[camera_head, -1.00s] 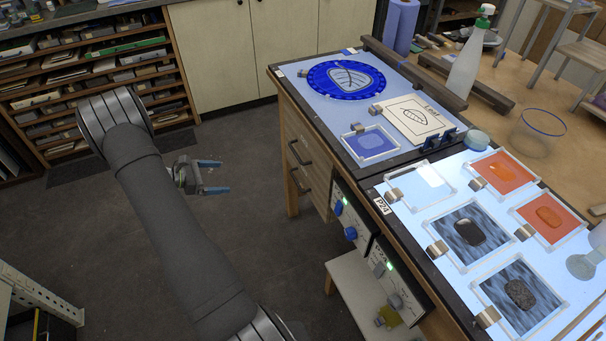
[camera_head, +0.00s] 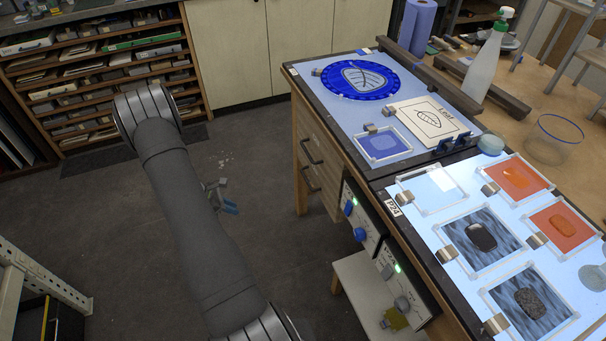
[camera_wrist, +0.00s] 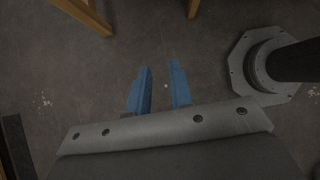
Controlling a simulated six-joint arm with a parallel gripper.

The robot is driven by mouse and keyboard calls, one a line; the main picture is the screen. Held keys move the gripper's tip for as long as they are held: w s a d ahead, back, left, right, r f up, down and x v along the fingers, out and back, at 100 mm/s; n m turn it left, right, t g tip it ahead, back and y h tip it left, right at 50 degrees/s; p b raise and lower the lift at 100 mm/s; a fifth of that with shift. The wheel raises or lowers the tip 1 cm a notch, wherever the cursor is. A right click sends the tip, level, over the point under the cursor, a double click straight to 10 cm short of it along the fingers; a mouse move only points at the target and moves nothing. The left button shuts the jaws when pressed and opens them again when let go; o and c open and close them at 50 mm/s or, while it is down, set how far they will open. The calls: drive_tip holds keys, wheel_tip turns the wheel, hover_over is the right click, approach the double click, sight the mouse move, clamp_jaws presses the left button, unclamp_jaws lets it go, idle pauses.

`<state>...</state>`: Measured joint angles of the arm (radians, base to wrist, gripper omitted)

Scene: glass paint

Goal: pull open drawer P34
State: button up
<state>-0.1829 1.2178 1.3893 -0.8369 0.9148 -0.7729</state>
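Two wooden drawers with dark bar handles sit in the end of the workbench in the head view: an upper drawer (camera_head: 322,143) and a lower drawer (camera_head: 324,182). Both look closed, and I cannot read a P34 label on either. A small tag (camera_head: 393,207) on the light table's edge looks like P24. My gripper (camera_head: 230,208) hangs over the floor, left of the drawers and apart from them. In the wrist view its blue fingers (camera_wrist: 160,75) are parted with only floor between them.
Control boxes with knobs (camera_head: 360,234) hang under the bench's front edge. A white stool (camera_head: 365,290) stands below them. A bench leg (camera_head: 300,175) is near the drawers. Glass pieces lie on the lit table (camera_head: 420,235). Floor between my arm and the bench is clear.

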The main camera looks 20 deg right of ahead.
wheel_tip(320, 180, down, 6)
drive_tip(key=s+a+y, duration=0.2)
drive_tip(key=y, duration=0.1)
drive_tip(key=m+t+h, duration=0.7)
drive_tip(key=m+t, duration=0.4)
drive_tip(key=t, duration=0.1)
approach(306, 178)
drive_tip(key=x, duration=1)
drive_tip(key=shift+f, duration=0.3)
drive_tip(key=shift+c, duration=0.4)
clamp_jaws()
